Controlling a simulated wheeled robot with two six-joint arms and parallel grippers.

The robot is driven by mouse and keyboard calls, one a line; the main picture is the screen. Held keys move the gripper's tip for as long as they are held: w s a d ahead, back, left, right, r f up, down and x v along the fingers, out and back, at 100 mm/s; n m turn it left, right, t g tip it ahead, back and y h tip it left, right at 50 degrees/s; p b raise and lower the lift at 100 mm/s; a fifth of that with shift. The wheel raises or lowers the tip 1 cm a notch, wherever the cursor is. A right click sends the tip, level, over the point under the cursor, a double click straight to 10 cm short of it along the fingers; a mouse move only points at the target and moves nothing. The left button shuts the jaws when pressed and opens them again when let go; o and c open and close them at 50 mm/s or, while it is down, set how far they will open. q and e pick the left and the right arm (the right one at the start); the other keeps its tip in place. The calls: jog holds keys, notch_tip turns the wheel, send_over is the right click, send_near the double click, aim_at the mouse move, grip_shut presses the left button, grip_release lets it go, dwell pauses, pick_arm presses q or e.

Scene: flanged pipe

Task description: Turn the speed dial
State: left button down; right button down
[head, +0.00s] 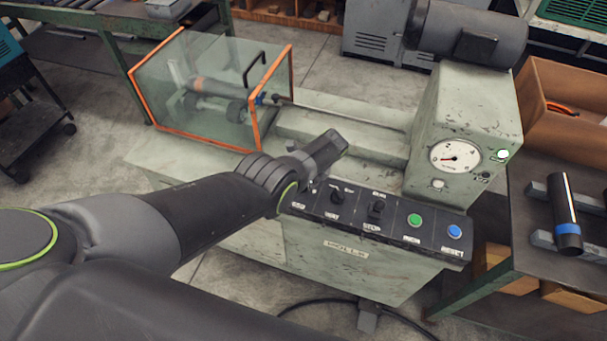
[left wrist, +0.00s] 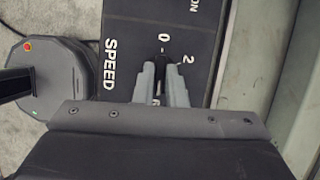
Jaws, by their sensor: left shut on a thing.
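The control panel (head: 395,226) is a dark sloping strip on the front of a pale green machine. My left gripper (head: 311,183) is over the panel's left end. In the left wrist view the panel (left wrist: 125,85) carries the word SPEED and a scale with 0 and 2. There the two grey fingers of my left gripper (left wrist: 161,70) are shut on the speed dial, which is dark and mostly hidden between them. Its pointer setting cannot be read. In the head view the dial is hidden by the gripper. My right gripper is not in view.
Right of my left gripper are two black knobs (head: 377,209), a green button (head: 415,220) and a blue RESET button (head: 454,231). A round gauge (head: 454,156) faces front. An orange-framed clear guard (head: 215,90) stands behind. A dark pipe (head: 564,210) lies on the right bench.

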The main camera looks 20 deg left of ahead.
pick_arm(q)
jog(key=shift+m, duration=0.4)
jog(key=c, duration=1.5)
grip_release()
jog(key=p+v, duration=0.3)
jog(key=v, duration=1.4)
jog(key=shift+s+d+r, duration=0.15)
jog(key=shift+d, duration=0.05)
